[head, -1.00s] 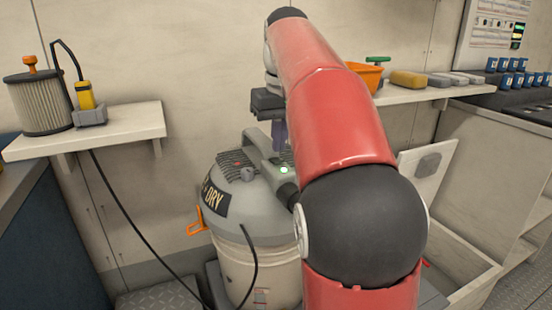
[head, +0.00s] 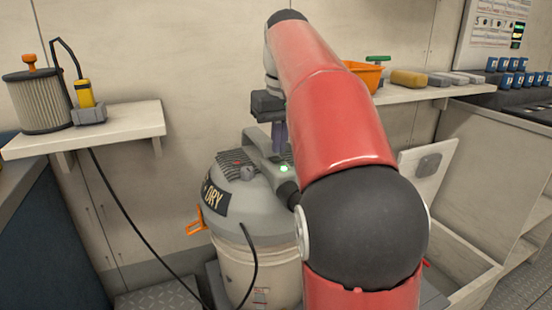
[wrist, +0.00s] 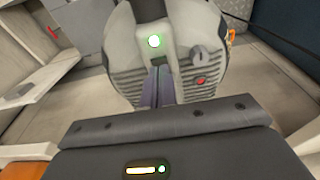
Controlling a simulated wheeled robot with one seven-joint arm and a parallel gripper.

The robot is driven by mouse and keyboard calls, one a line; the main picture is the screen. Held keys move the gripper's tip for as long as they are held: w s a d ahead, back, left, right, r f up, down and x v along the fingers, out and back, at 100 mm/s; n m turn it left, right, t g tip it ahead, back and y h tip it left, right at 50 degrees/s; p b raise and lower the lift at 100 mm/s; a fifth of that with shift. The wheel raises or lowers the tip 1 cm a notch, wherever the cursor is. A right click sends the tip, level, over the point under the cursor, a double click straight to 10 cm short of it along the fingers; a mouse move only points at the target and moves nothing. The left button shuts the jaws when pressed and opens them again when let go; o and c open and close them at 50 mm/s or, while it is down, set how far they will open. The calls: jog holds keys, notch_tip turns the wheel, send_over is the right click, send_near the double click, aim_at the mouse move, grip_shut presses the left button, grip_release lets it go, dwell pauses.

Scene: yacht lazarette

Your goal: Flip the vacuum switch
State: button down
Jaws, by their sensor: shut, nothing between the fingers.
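The vacuum (head: 240,205) is a grey-topped drum with a "DRY" label and a cream body, standing on the floor below the shelves. A green light (head: 284,168) glows on its top; the light also shows in the wrist view (wrist: 154,41). A grey knob (wrist: 197,55) and a small red button (wrist: 200,81) sit beside it on the ribbed lid. My gripper (head: 279,138) points down at the vacuum's top by the handle. In the wrist view its purple fingers (wrist: 157,88) are together and empty, close to the lid. I cannot tell which part is the switch or whether the fingertips touch.
A left shelf (head: 110,128) holds a filter cartridge (head: 38,103) and a yellow tool (head: 86,95). A right shelf (head: 410,94) holds an orange bin (head: 365,74) and several blocks. A black hose or cord runs down beside the vacuum. An open bin (head: 470,255) stands at right.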

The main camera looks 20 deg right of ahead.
aim_at(279, 160)
jog(key=shift+f+b, duration=0.6)
jog(key=shift+f, duration=0.35)
dwell(0.3)
notch_tip(279, 160, up, 3)
jog(key=p, duration=0.3)
jog(key=shift+f, duration=0.1)
jog(key=shift+r+p, duration=0.35)
jog(key=shift+r, duration=1.8)
jog(key=s+a+f+t, duration=0.2)
jog(key=s+a+f, duration=0.3)
jog(key=s+f, duration=0.5)
jog(key=s+a+f+t, duration=0.1)
jog(key=s+a+f, duration=0.4)
jog(key=s+f, duration=0.6)
jog(key=shift+f+t, duration=0.4)
jog(key=shift+f, duration=0.5)
